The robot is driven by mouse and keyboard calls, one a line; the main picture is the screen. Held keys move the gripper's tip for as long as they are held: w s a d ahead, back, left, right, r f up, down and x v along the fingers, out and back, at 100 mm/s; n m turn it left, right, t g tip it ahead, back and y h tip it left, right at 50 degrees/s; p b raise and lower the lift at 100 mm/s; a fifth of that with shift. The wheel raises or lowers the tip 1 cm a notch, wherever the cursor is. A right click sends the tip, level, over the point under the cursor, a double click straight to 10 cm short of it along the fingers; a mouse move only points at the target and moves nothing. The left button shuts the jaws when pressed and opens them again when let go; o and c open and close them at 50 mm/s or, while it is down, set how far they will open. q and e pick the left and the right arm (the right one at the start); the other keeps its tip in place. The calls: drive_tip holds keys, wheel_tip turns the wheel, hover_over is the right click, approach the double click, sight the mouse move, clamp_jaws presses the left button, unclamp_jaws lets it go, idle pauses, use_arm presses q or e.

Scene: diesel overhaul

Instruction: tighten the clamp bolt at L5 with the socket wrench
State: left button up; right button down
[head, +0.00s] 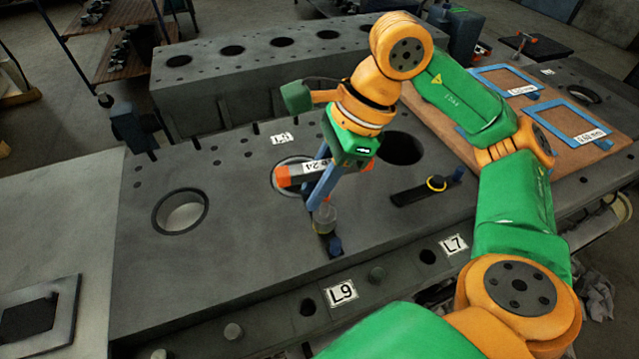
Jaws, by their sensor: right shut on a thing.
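My right gripper (318,195) reaches down over the engine block (245,235), its blue fingers shut on a tool with an orange end and a white "24" label (316,167), apparently the socket wrench. The tool lies across the fingers above a bore. Below the fingertips is a pale, see-through round piece (324,217) by a dark clamp with a blue end (335,245). Whether the wrench touches a bolt cannot be told. No label clearly reads L5. My left gripper is not in view.
Labels L9 (341,293) and L7 (453,245) mark the block's front ledge. A small, hard-to-read label (282,138) is on top. Open bores lie left (181,211) and right (402,148). A brown board (462,140) with blue frames lies at right.

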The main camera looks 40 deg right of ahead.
drive_tip(key=m, duration=0.1)
drive_tip(key=m+t, duration=0.1)
drive_tip(key=m, duration=0.1)
drive_tip(key=shift+w+h, duration=0.25)
drive_tip(key=shift+h, duration=0.05)
